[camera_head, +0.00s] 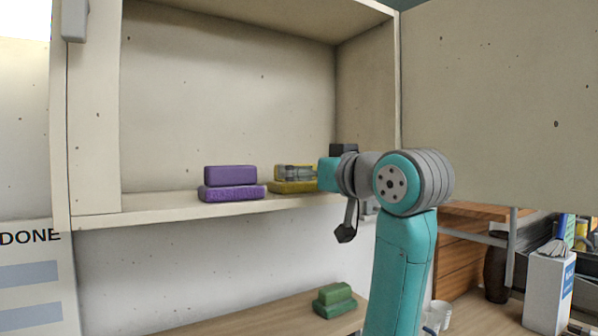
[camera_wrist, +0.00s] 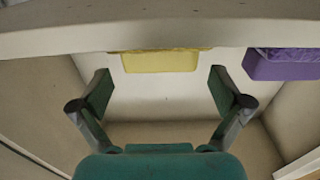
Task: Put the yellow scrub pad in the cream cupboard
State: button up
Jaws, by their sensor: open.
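The yellow scrub pad (camera_head: 292,187) sits on the floor of the open cream cupboard (camera_head: 225,85), near its front edge. It is partly hidden by my gripper (camera_head: 298,173) in the head view. In the wrist view the yellow pad (camera_wrist: 160,61) shows between and beyond the spread fingers of my gripper (camera_wrist: 160,75), below the pale shelf edge in the picture. The fingers are open with gaps to either side of the pad, and I see no grasp.
A purple pad (camera_head: 231,184) sits left of the yellow one in the cupboard; it shows at right in the wrist view (camera_wrist: 283,64). A green pad (camera_head: 334,299) lies on the wooden surface below. The cupboard door (camera_head: 490,100) stands open at right.

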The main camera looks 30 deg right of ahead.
jog(key=s, duration=0.8)
jog(key=shift+f, duration=0.1)
